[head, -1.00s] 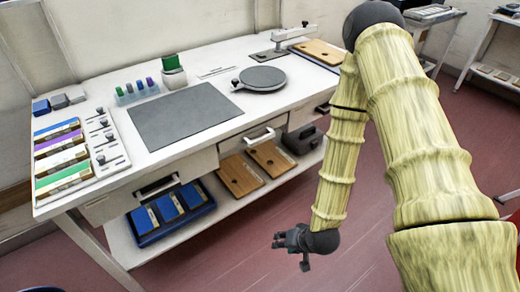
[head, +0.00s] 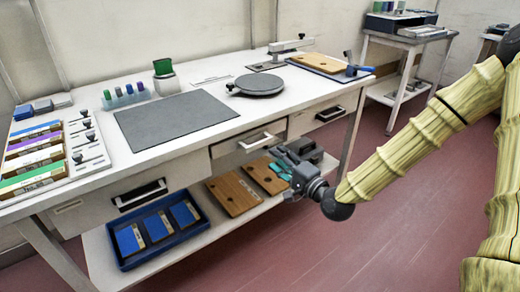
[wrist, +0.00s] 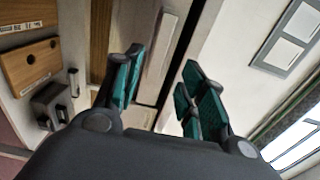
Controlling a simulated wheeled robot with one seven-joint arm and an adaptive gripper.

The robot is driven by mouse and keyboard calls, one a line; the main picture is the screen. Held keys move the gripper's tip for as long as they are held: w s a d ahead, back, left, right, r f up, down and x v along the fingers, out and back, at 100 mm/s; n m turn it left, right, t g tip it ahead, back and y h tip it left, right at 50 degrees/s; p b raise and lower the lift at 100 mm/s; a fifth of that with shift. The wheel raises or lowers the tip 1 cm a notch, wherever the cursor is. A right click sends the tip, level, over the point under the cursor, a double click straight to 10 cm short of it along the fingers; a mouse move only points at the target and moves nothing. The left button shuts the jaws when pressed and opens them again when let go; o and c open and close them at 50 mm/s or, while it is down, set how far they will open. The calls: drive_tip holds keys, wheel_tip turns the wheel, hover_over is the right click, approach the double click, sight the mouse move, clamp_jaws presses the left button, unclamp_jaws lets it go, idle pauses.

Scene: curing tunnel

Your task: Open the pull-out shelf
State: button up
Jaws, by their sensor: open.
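The workbench front has a middle unit with a white bar handle (head: 260,141), shut flush with the front. I cannot tell for certain that this is the pull-out shelf. Drawers with dark handles sit to its left (head: 140,193) and right (head: 331,113). My gripper (head: 279,163) is in front of the bench, just below and right of the white handle, apart from it as far as I can tell. In the wrist view my gripper (wrist: 158,88) is open and empty, its teal pads spread, with pale bench-front panels and a dark gap beyond.
The lower shelf holds a blue tray (head: 122,262) of blue-topped boxes, wooden boards (head: 233,194) and a dark toolbox (head: 308,153) close behind my gripper. A grey mat (head: 178,118) and round plate (head: 258,82) lie on top. The red floor in front is clear.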

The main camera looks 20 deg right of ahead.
sight(261, 146)
drive_tip(key=x, duration=1)
drive_tip(key=shift+w+a+f+b, duration=0.1)
drive_tip(key=shift+w+b, duration=0.1)
drive_tip(key=shift+b, duration=0.2)
drive_tip(key=shift+c, duration=0.5)
clamp_jaws()
